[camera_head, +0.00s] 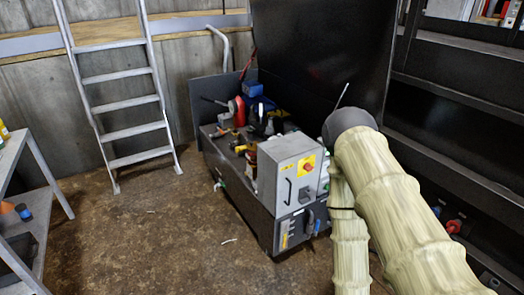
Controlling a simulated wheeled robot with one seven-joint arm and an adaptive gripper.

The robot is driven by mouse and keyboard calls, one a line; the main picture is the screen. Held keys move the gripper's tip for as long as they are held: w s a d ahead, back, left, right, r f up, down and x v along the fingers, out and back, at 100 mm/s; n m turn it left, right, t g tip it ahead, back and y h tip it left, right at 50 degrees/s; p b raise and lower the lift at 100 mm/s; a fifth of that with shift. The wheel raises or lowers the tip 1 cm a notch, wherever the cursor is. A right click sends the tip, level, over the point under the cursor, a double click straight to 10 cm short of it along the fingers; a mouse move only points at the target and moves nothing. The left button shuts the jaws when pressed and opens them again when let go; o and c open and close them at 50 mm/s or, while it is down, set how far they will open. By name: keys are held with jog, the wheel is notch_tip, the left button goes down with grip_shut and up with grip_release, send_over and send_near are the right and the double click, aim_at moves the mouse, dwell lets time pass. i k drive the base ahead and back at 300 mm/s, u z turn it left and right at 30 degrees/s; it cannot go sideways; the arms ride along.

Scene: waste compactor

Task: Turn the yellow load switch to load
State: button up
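A light grey control box (270,170) stands at the front of a dark machine in the middle of the camera_head view. Its front face has a yellow plate with a red knob (307,166) at upper right and a dark handle (289,190) at left. A lower panel (284,228) carries a small yellow strip and dark fittings. I cannot tell which part is the yellow load switch, nor its setting. My arm, in a pale ribbed sleeve, rises at the right of the box and bends back down. My gripper is not in view.
The machine's top (225,140) holds tools, a red container (239,110) and blue items. A large black panel (330,50) stands behind. A ladder (120,105) leans on the wall at left. A grey shelf (40,175) is at far left. Brown floor (150,240) is mostly clear. Dark shelving (455,120) fills the right.

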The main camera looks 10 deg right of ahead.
aim_at(243, 147)
jog(key=u, duration=0.65)
jog(key=i, duration=0.8)
jog(key=u, duration=1)
jog(key=i, duration=1.45)
jog(key=z, duration=0.95)
jog(key=i, duration=0.8)
jog(key=z, duration=0.65)
